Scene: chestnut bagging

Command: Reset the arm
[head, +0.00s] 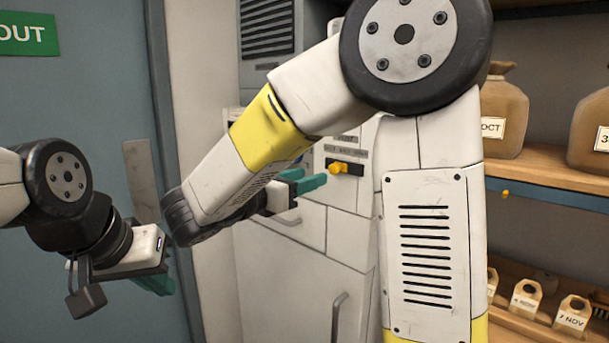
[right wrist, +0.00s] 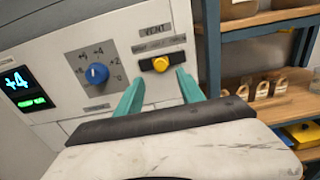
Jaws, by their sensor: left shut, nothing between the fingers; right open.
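My right arm fills the middle of the head view. My right gripper (head: 303,183) has green fingers and is in front of the white machine (head: 290,245). In the right wrist view, the right gripper (right wrist: 157,95) is open and empty, its two fingers spread below a yellow knob (right wrist: 160,64) on a black plate marked VENT. The yellow knob also shows in the head view (head: 338,167), just right of the fingers. My left gripper (head: 157,284) is at the lower left in the head view, shut and empty, in front of the blue-grey door.
The right wrist view shows a blue dial (right wrist: 97,73) and a display (right wrist: 24,89) reading +4. Wooden shelves (head: 545,166) at the right hold sacks (head: 503,112) and small tagged bags (head: 572,317). A blue-grey door (head: 70,110) stands at the left.

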